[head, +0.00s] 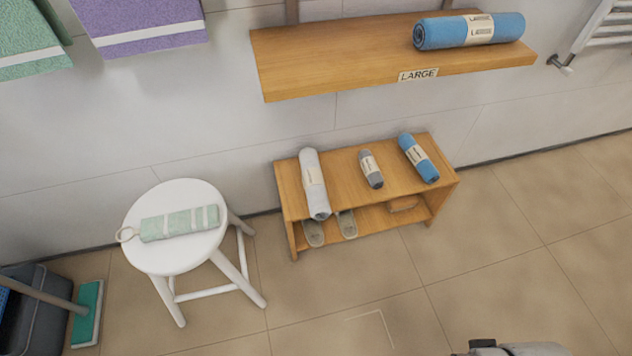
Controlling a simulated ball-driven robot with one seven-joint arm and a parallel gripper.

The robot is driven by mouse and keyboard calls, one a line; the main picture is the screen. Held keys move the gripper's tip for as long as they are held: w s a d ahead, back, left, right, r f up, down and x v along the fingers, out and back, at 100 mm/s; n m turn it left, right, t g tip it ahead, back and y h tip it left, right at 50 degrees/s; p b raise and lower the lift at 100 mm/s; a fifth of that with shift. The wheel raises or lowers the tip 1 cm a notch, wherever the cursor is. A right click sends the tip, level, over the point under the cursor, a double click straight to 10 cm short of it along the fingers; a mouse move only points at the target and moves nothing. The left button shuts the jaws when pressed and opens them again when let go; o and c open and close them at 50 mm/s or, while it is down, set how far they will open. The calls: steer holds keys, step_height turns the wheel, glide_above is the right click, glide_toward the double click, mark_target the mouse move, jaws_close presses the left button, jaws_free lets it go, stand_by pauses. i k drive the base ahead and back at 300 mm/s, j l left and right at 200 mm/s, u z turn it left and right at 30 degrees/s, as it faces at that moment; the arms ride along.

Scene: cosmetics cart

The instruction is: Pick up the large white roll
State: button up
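The large white roll (314,184) lies on the top of the low wooden bench (340,176), near its left end. It is a long, pale rolled towel with a beige paper band around its middle. It points from the back of the bench towards its front edge, and its near end reaches that edge. Nothing covers it. My gripper's fingers do not show; only a grey and black part of my own body appears at the bottom edge, right of centre, well apart from the roll.
A small grey roll (371,169) and a blue roll (418,158) lie farther right on the bench; slippers (347,224) sit below. A wall shelf (350,52) labelled LARGE holds a big blue roll (468,31). Floor in front is clear.

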mark_target(313, 183)
steer(key=i+j+u, duration=0.15)
steer(key=i+j, duration=0.2)
steer(key=i+j+u, duration=0.15)
steer(key=i+j, duration=0.15)
steer(key=i, duration=0.15)
steer(key=i+j+u, duration=0.15)
steer(key=i+j, duration=0.15)
steer(key=i, duration=0.15)
